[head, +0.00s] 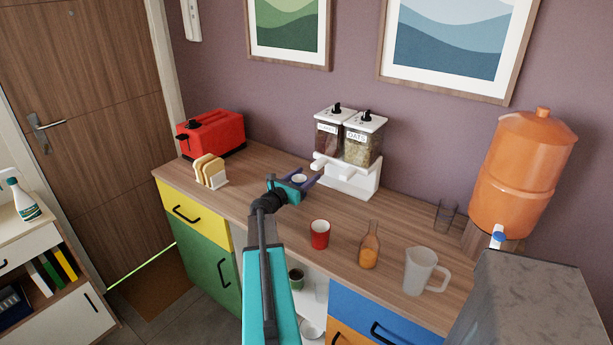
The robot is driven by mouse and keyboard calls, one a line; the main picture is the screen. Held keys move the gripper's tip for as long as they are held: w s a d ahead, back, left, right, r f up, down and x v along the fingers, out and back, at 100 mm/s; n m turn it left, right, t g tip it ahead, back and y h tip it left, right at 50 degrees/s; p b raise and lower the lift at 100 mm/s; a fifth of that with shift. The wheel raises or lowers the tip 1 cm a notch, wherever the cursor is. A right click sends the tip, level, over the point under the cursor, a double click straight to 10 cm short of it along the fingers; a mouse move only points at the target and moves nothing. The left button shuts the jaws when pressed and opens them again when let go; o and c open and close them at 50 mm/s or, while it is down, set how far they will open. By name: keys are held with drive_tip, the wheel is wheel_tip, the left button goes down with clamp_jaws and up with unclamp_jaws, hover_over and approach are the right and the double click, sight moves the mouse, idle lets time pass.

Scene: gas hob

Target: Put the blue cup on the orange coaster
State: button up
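My gripper (299,181) is over the back of the wooden counter, in front of the dispenser with two jars. A small round thing with a pale top (299,178) shows between or just beyond its fingers, with dark blue around it. It may be the blue cup, but it is too small and too covered to be sure. I cannot tell whether the fingers touch it. No orange coaster can be made out. My arm hides part of the counter's front edge.
A red cup (320,234), a bottle (369,250) and a clear jug (421,271) stand right of my arm. A red toaster (212,134) and toast rack (210,171) are left. The dispenser (349,150) stands behind my gripper. An orange water dispenser (523,170) is far right.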

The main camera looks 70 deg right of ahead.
sight(294, 183)
drive_tip(key=shift+o, duration=0.8)
drive_tip(key=shift+r, duration=0.2)
drive_tip(key=b+v, duration=0.2)
drive_tip(key=v, duration=0.9)
drive_tip(key=shift+a, duration=0.35)
drive_tip(key=shift+w+a, duration=0.15)
drive_tip(key=shift+a, duration=0.05)
